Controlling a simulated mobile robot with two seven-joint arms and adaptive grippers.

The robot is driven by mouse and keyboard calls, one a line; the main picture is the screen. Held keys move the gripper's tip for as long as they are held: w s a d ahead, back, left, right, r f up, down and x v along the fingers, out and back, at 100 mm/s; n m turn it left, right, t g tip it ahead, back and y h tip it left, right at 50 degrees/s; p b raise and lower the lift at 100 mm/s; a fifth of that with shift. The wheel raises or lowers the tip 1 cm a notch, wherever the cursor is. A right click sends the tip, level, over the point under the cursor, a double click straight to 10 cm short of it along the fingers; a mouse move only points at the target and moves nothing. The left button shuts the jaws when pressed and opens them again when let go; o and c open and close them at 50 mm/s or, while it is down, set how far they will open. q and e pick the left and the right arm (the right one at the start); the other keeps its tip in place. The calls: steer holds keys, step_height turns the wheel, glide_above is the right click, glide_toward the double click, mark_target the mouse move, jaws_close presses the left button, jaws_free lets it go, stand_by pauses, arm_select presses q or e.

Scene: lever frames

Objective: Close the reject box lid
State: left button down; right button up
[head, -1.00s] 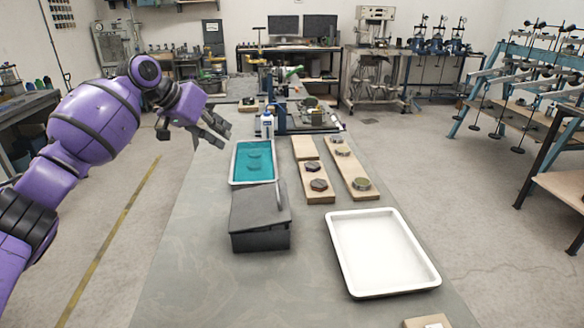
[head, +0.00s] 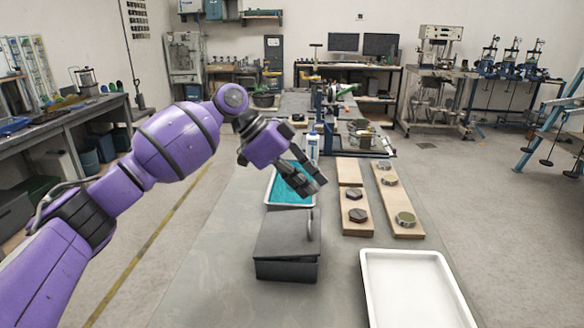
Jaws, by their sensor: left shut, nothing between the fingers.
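The reject box (head: 286,268) is a dark grey box on the table, at the middle of the head view. Its dark lid (head: 282,232) lies over the top and looks slanted; I cannot tell whether it is fully down. A thin upright piece shows at its right side. My left gripper (head: 317,185) is shut and empty. It appears above the blue-filled tray, beyond the box and apart from the lid, with its fingers pointing down to the right. My right gripper is not in view.
The tray with blue contents (head: 283,188) stands behind the box, partly hidden by my gripper. A white bottle (head: 312,147) stands behind it. Wooden boards (head: 355,222) with dark round pieces lie to the right. An empty white tray (head: 415,290) is at front right. Table left of the box is clear.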

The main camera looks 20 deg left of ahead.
arm_select(q)
glide_above(318, 231)
steer(key=a, duration=0.2)
steer(key=f, duration=0.5)
steer(key=shift+s, duration=0.3)
steer(key=shift+p+x, duration=0.55)
steer(key=shift+x, duration=0.6)
steer(key=shift+w+d+f, duration=0.1)
steer(key=shift+d+f, duration=0.05)
steer(key=shift+f, duration=0.3)
steer(key=shift+r, duration=0.1)
